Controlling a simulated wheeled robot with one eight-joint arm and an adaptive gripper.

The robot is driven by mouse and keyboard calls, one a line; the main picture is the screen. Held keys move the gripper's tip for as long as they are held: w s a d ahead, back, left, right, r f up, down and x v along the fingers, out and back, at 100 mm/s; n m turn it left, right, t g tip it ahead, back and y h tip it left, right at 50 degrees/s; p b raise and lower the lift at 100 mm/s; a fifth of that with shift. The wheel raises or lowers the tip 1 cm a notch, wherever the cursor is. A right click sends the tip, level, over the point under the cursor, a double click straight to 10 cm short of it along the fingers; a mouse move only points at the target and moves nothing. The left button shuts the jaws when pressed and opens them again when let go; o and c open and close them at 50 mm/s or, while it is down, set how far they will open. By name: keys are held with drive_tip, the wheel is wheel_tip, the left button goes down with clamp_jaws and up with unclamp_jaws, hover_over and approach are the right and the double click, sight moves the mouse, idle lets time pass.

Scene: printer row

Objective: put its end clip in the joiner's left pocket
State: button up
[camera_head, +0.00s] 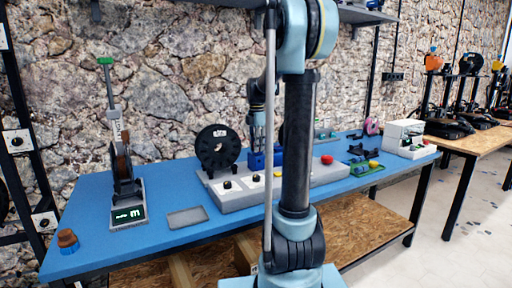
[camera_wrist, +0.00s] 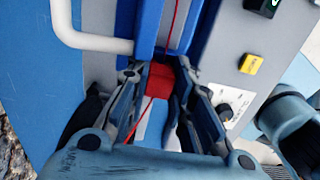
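In the wrist view my gripper (camera_wrist: 160,82) is closed on a small red clip (camera_wrist: 160,76). A thin red filament runs from both sides of the clip, up between the blue walls and down between my fingers. The blue joiner (camera_wrist: 148,28) is just ahead of the fingertips, and the clip is at the near end of its channel. I cannot tell whether the clip touches or sits in a pocket. In the head view the joiner (camera_head: 255,161) stands on a grey base, partly hidden by my arm, and the fingertips are not clear.
A white handle (camera_wrist: 95,40) is left of the joiner in the wrist view; a yellow button (camera_wrist: 250,63) and a knob (camera_wrist: 225,112) are right. In the head view a black spool (camera_head: 217,148) stands beside the joiner, and a grey tray (camera_head: 187,217) lies on the blue table (camera_head: 160,240).

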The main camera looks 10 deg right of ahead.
drive_tip(key=o, duration=0.4)
wheel_tip(320, 180, up, 12)
drive_tip(key=shift+a+f, duration=0.1)
drive_tip(key=shift+a, duration=0.05)
idle(0.4)
